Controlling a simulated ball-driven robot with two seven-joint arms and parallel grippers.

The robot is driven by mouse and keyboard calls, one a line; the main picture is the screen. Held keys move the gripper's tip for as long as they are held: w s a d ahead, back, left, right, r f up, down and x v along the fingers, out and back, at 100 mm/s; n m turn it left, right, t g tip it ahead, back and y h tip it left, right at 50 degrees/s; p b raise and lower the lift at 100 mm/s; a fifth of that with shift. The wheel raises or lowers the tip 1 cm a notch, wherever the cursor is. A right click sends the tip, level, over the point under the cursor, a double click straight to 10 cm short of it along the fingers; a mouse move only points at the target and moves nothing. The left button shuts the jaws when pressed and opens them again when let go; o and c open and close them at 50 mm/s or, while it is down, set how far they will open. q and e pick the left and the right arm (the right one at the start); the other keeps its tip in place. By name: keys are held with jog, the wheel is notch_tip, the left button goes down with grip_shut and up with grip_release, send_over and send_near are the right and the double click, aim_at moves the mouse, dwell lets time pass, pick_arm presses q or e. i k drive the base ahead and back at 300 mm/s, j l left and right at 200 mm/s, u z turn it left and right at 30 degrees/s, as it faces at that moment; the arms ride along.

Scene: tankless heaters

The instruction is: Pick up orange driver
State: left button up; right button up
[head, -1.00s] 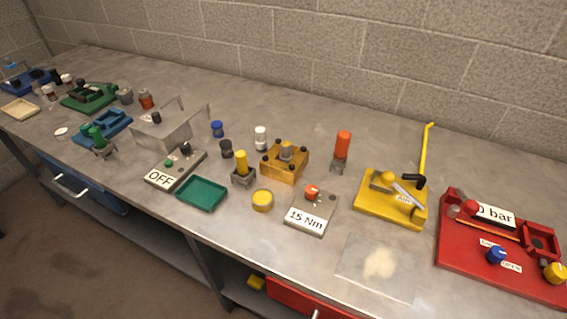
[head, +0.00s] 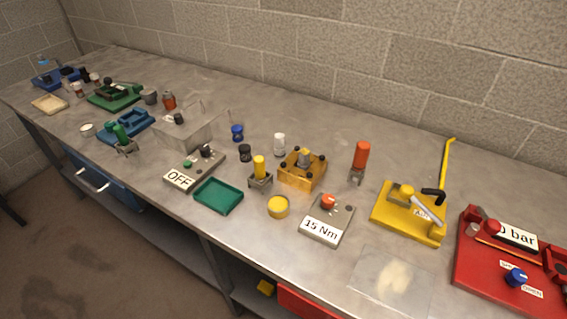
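The orange driver (head: 361,156) stands upright in a small grey holder (head: 356,177) on the grey workbench, right of centre. Its orange handle points up and its lower end is hidden in the holder. Neither of my grippers shows in the head view.
Left of the driver is a yellow-orange block (head: 302,170) with dark knobs. In front is a grey "15 Nm" box (head: 327,219). A yellow fixture (head: 409,214) and a red panel (head: 512,262) lie to the right. A yellow-handled driver (head: 260,167) stands further left. A block wall rises behind.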

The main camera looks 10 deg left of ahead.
aim_at(363, 148)
jog(key=j+u, duration=0.2)
jog(key=j, duration=0.5)
jog(key=i+j+u, duration=0.15)
jog(key=j, duration=0.55)
